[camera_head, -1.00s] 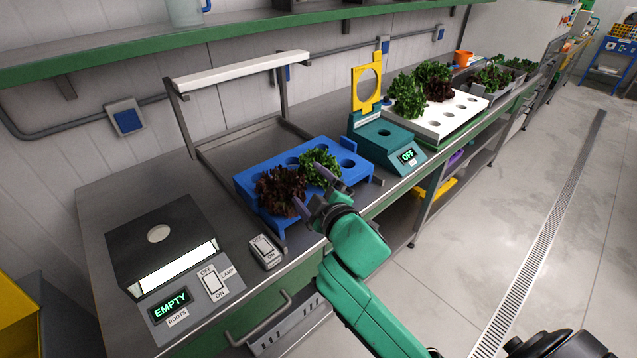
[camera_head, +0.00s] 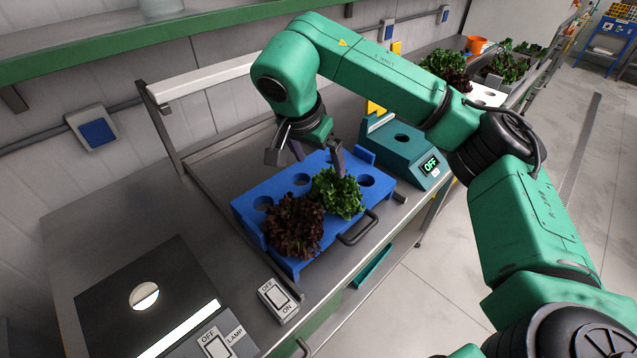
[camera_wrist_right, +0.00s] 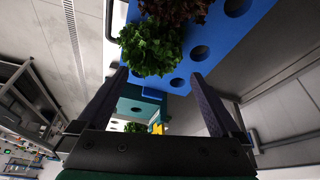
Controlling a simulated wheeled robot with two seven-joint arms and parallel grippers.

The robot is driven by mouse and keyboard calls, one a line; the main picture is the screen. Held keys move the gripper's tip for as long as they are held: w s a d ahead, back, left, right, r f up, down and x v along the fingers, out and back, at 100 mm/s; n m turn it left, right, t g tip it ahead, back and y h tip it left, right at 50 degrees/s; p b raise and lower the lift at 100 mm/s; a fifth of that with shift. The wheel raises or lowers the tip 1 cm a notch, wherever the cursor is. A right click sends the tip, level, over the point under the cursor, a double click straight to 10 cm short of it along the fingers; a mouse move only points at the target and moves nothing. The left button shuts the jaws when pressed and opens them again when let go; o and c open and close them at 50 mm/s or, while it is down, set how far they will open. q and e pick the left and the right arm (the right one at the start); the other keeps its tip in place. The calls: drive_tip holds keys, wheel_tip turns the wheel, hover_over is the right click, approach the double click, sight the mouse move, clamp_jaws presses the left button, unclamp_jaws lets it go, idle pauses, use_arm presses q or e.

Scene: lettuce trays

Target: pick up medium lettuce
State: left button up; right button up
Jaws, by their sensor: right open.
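A green lettuce (camera_head: 337,193) and a dark red lettuce (camera_head: 293,226) stand in the blue tray (camera_head: 241,211) on the metal bench. I cannot tell from looks alone which is the medium one. My right gripper (camera_head: 318,155) is open and empty over the back of the blue tray, just behind the green lettuce, fingers pointing down. In the right wrist view, the green lettuce (camera_wrist_right: 150,48) lies beyond the open fingertips (camera_wrist_right: 160,74), apparently not between them. The dark red lettuce (camera_wrist_right: 178,9) is cut by the top edge. My left gripper is out of view.
A teal device (camera_head: 402,150) reading OFF stands right of the blue tray. A white tray (camera_head: 487,96) with more lettuce is partly hidden by my arm. A white lamp bar (camera_head: 215,77) on a frame stands behind left. A switch box (camera_head: 278,299) sits in front.

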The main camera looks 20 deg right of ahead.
sight(334, 187)
drive_tip(key=f, duration=0.1)
drive_tip(key=s+d+f+b, duration=0.1)
drive_tip(key=f, duration=0.1)
drive_tip(key=s+d+f, duration=0.1)
drive_tip(key=f, duration=0.1)
drive_tip(key=shift+d+f+b, duration=0.15)
drive_tip(key=shift+f+b, duration=0.1)
drive_tip(key=shift+b, duration=0.15)
drive_tip(key=p+x, duration=0.1)
drive_tip(key=x, duration=0.2)
drive_tip(key=w+p+x, duration=0.1)
drive_tip(key=p+x, duration=0.1)
drive_tip(key=x, duration=0.2)
drive_tip(key=shift+w+d+r, duration=0.1)
drive_tip(key=shift+r, duration=0.1)
drive_tip(key=shift+d+f, duration=0.15)
drive_tip(key=shift+f, duration=0.1)
drive_tip(key=shift+w+f, duration=0.1)
drive_tip(key=shift+w, duration=0.05)
drive_tip(key=c, duration=1.4)
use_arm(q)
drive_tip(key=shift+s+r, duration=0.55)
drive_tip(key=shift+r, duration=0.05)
use_arm(e)
drive_tip(key=shift+r, duration=0.2)
